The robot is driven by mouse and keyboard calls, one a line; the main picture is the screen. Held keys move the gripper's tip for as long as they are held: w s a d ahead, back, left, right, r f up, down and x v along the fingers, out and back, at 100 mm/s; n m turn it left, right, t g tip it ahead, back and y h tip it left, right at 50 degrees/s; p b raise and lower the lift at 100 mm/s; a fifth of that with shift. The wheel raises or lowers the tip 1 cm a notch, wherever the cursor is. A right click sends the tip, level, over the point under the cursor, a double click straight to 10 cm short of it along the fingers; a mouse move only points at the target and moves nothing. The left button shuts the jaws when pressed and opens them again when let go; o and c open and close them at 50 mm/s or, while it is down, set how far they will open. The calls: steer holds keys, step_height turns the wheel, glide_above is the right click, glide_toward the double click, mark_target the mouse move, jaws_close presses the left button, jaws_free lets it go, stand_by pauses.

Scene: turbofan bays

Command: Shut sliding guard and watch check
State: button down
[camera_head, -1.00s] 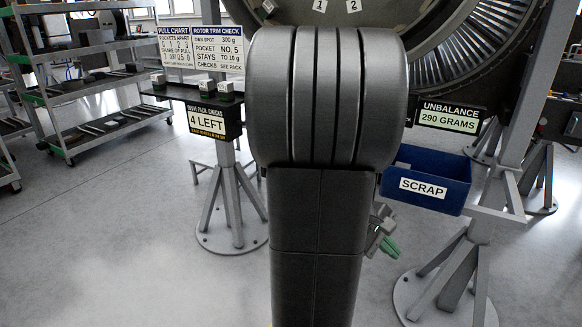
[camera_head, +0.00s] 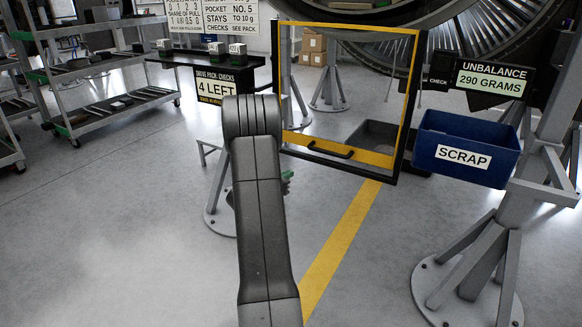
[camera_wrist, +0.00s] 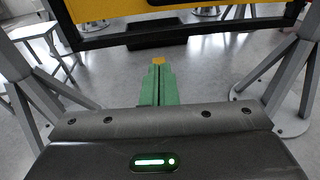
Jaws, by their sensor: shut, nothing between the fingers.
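The sliding guard (camera_head: 372,159) is a clear panel with yellow edging and a black handle (camera_head: 330,149) on its bottom bar. It stands in a dark frame in the middle of the head view; I cannot tell whether it is fully shut. My gripper (camera_head: 287,178) shows only partly beside my arm, below and left of the guard. In the wrist view its green fingers (camera_wrist: 158,82) are together and empty, pointing toward the frame's dark lower bar (camera_wrist: 100,40), apparently apart from it. The readout (camera_head: 492,80) says "UNBALANCE 290 GRAMS". A small "CHECK" panel (camera_head: 438,80) is partly hidden.
A blue scrap bin (camera_head: 465,148) and a grey stand (camera_head: 490,260) are at the right. A shelf (camera_head: 205,60) with small blocks and a "4 LEFT" sign (camera_head: 215,88) is at the left. The turbofan (camera_head: 470,45) is behind.

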steer(key=w+d+r, duration=0.2)
steer(key=w+d, duration=0.5)
steer(key=w, duration=0.1)
steer(key=shift+r+b, duration=0.3)
steer(key=shift+b, duration=0.15)
steer(key=shift+d+r, duration=0.1)
